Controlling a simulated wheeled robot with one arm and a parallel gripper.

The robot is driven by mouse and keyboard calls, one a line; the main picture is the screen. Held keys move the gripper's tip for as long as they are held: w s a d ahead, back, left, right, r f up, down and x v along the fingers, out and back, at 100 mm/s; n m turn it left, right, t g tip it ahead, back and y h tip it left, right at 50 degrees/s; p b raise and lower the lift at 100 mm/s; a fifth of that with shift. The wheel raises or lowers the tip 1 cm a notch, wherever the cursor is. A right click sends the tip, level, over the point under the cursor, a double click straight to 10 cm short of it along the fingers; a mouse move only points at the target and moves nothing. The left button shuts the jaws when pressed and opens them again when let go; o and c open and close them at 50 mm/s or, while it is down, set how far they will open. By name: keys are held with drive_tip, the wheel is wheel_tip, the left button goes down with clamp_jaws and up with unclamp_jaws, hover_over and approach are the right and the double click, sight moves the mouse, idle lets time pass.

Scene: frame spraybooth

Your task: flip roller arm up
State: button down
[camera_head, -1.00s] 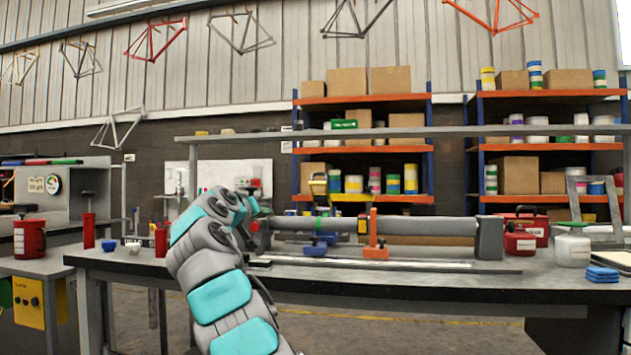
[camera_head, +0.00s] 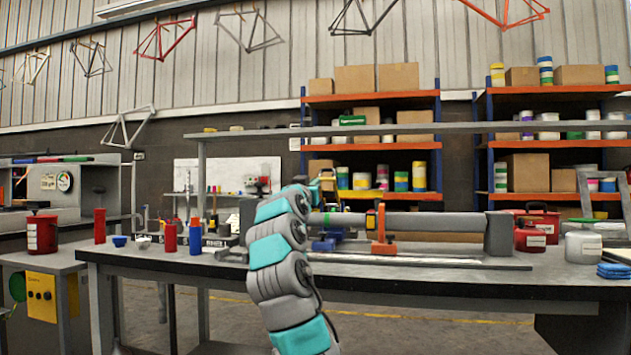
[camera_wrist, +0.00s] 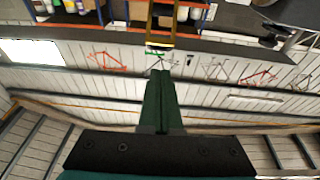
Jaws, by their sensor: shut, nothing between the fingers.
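A long grey roller-like tube (camera_head: 440,221) lies level along the workbench, with a grey end block (camera_head: 498,234) at its right. An orange upright bracket (camera_head: 382,236) stands in front of it, with a blue piece (camera_head: 325,244) to its left. I cannot tell for sure which part is the roller arm. The gripper itself is hard to make out in the head view. In the wrist view my gripper (camera_wrist: 161,76) is shut and empty, its dark green fingers together. A yellow frame (camera_wrist: 176,20) shows beyond the fingertips.
The bench (camera_head: 440,285) has a red can (camera_head: 170,238) and a blue can (camera_head: 195,238) at left. Red canisters (camera_head: 529,238), a white jar (camera_head: 583,247) and blue pads (camera_head: 614,270) are at right. A long shelf (camera_head: 400,129) runs above the bench.

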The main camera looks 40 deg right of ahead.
drive_tip(key=p, duration=0.4)
approach(328, 171)
drive_tip(key=r+x, duration=0.1)
drive_tip(key=x, duration=0.3)
drive_tip(key=shift+w+d+p, duration=0.9)
drive_tip(key=shift+d, duration=0.15)
drive_tip(key=shift+f, duration=0.1)
